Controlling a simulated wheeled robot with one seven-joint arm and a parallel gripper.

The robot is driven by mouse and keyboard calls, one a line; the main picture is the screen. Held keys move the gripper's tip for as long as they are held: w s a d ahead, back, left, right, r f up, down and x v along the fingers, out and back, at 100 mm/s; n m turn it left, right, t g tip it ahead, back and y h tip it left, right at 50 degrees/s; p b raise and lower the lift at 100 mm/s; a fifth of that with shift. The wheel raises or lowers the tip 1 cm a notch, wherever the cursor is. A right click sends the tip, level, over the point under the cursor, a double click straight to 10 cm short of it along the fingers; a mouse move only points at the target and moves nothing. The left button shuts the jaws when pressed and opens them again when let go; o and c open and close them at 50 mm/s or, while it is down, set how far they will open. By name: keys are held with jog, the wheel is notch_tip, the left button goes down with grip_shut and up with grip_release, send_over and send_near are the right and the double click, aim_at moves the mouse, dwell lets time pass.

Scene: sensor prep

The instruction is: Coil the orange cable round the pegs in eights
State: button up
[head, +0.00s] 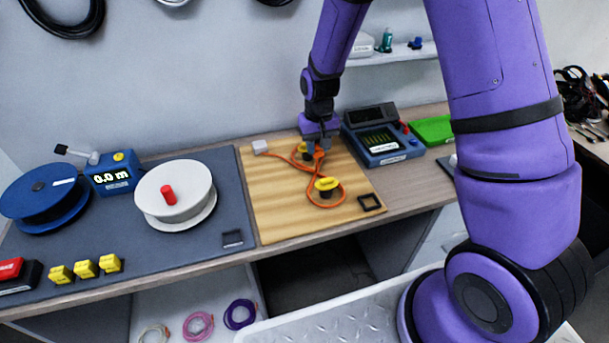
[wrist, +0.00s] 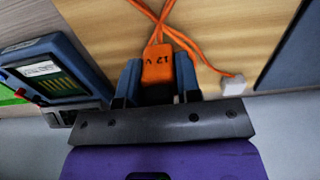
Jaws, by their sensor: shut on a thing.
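The orange cable (head: 339,200) lies on the wooden board (head: 275,210), looped around the front yellow-topped peg (head: 327,185). A second yellow-topped peg (head: 303,148) stands farther back, partly hidden by my gripper. The cable's strands cross between the pegs, and one end runs to a white block (head: 260,147) at the board's back left. My gripper (head: 318,148) is over the back of the board. In the wrist view my gripper (wrist: 157,80) is shut on the cable's orange plug (wrist: 158,64), which bears dark lettering. The white block also shows there (wrist: 233,86).
A white reel (head: 174,193) and a blue reel (head: 45,200) stand left. The board's left front is clear.

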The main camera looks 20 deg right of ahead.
jog(key=shift+r, duration=2.5)
